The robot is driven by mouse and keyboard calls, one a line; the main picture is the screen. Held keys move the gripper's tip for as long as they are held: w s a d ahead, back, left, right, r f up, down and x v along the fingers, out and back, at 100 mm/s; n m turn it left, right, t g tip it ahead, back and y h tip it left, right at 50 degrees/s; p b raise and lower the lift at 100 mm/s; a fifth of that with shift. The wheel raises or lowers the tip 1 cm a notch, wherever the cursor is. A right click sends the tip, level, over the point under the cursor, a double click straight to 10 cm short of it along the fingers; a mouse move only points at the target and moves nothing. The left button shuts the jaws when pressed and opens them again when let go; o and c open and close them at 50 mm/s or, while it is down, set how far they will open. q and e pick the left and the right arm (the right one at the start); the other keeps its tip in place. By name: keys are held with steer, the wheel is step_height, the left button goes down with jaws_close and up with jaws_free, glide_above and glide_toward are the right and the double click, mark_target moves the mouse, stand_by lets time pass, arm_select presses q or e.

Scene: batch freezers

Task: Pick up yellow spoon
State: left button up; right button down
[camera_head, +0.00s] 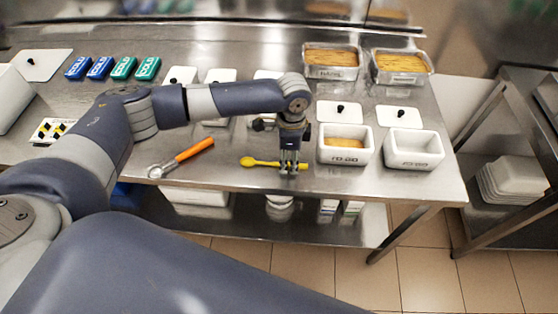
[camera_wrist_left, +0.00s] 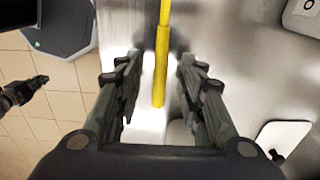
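The yellow spoon (camera_head: 262,162) lies on the steel table near its front edge, bowl to the left and handle to the right. My left gripper (camera_head: 289,168) points down over its handle. In the left wrist view the yellow handle (camera_wrist_left: 161,75) runs between the two spread fingers of my left gripper (camera_wrist_left: 160,60), with a gap on each side. The spoon's bowl is outside that view. A dark gripper, apparently my right one (camera_wrist_left: 24,90), shows small at the left edge of the wrist view, over the floor; its finger state is unclear.
An orange-handled scoop (camera_head: 182,158) lies left of the spoon. White containers (camera_head: 345,156) (camera_head: 413,163) stand close to the right. Lids lie behind, with blue and green cold packs (camera_head: 112,68) at the back left and two filled pans (camera_head: 331,73) at the back right.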

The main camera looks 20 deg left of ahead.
arm_select(q)
steer(key=shift+f, duration=0.65)
jaws_close()
steer(key=shift+r, duration=0.1)
